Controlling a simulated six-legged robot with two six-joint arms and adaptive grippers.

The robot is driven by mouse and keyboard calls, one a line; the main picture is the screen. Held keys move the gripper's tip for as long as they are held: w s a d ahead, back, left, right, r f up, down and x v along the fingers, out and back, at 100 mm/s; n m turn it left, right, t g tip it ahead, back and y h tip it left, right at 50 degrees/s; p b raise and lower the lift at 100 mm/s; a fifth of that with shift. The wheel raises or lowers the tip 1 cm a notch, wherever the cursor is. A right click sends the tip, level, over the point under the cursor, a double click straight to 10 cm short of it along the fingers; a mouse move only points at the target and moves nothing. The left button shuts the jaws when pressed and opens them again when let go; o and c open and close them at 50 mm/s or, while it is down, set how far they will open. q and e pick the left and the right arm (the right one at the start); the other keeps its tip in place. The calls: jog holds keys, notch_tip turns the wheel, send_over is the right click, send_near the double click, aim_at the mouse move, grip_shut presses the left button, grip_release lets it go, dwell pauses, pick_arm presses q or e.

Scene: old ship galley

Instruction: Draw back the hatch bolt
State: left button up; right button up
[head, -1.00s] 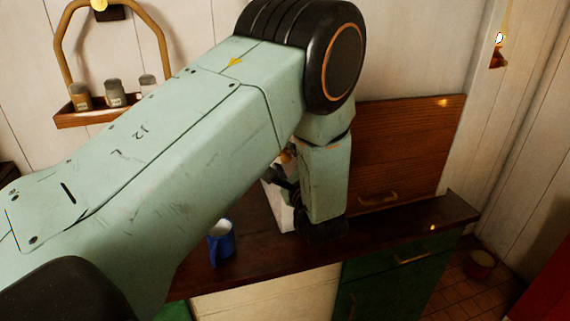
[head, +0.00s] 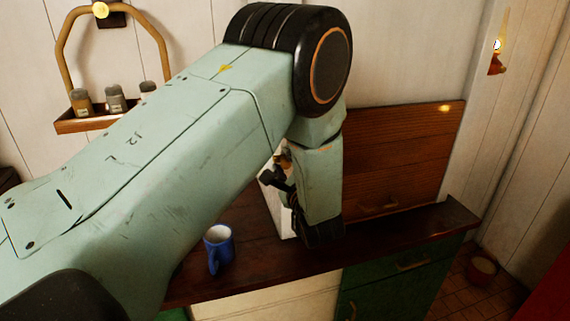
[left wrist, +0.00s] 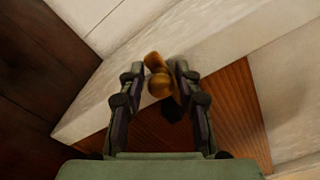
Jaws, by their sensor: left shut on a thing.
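A brass bolt knob (left wrist: 160,86) shows in the left wrist view, between the two fingers of my left gripper (left wrist: 158,78). The fingers are shut on it, one on each side. The knob sits by a pale edge, with reddish wood beside it. In the head view my left gripper (head: 277,177) is partly hidden behind my own arm, and a bit of brass (head: 284,158) shows by it. A wooden hatch panel (head: 405,150) with a brass handle stands against the wall to the right. The rest of the bolt is hidden. My right gripper is not in view.
A blue mug (head: 218,251) stands on the dark counter (head: 420,232), left of the gripper and close to my arm. A wall rack (head: 85,126) holds several jars behind the arm. The counter's right end is clear.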

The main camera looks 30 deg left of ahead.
pick_arm(q)
grip_shut()
jog(key=shift+s+a+p, duration=0.6)
jog(key=shift+s+a, duration=0.05)
jog(key=shift+s, duration=0.15)
jog(key=o, duration=0.7)
grip_release()
jog(key=o, duration=0.3)
jog(key=shift+s, duration=0.1)
jog(key=shift+r, duration=0.1)
jog(key=shift+d, duration=0.15)
